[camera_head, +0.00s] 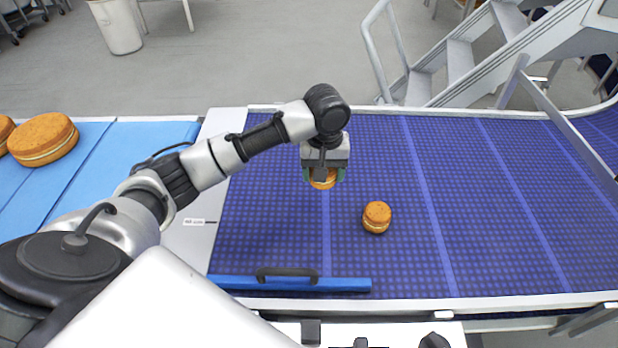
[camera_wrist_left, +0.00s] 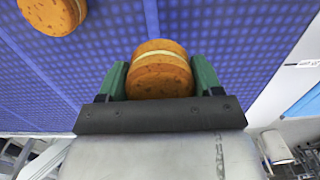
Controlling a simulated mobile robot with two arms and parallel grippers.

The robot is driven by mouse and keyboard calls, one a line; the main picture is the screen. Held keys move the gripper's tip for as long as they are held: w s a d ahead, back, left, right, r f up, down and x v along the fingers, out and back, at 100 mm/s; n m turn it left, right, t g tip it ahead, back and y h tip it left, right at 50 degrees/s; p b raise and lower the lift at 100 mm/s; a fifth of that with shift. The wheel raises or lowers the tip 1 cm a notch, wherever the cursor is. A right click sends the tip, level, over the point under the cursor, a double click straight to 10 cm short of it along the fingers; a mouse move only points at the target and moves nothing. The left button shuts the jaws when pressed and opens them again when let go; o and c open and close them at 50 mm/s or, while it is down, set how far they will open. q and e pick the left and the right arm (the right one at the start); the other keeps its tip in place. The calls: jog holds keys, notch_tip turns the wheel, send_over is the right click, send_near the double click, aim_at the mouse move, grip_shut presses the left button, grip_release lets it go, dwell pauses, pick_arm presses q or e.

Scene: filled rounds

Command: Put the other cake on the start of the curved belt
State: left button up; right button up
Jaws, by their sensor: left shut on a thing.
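My left gripper (camera_head: 323,174) is over the start of the blue curved belt (camera_head: 270,220). It is shut on a small round filled cake (camera_head: 321,180), which is partly hidden by the gripper in the head view. In the left wrist view the held cake (camera_wrist_left: 160,72) sits between the two green fingers of the gripper (camera_wrist_left: 160,80). Another small cake (camera_head: 376,217) lies on the curved belt, to the right of and nearer than the gripper, apart from it. This cake also shows in the left wrist view (camera_wrist_left: 54,14) at the upper left. My right gripper is not seen.
Larger round cakes (camera_head: 43,139) sit on a light blue belt (camera_head: 110,150) at the left. A blue bar with a dark handle (camera_head: 288,283) lies along the curved belt's near edge. A metal rail (camera_head: 570,132) crosses the belt at the right. Much of the belt is clear.

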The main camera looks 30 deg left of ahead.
pick_arm(q)
send_over(303, 188)
notch_tip(303, 188, down, 4)
jog(key=shift+s+p, duration=0.1)
jog(key=shift+p, duration=0.2)
jog(key=shift+f+p, duration=0.35)
jog(key=shift+f, duration=1.65)
jog(key=o, duration=0.7)
jog(key=shift+f, duration=0.1)
notch_tip(303, 188, up, 12)
jog(key=shift+r+b, duration=0.15)
jog(key=shift+b, duration=0.3)
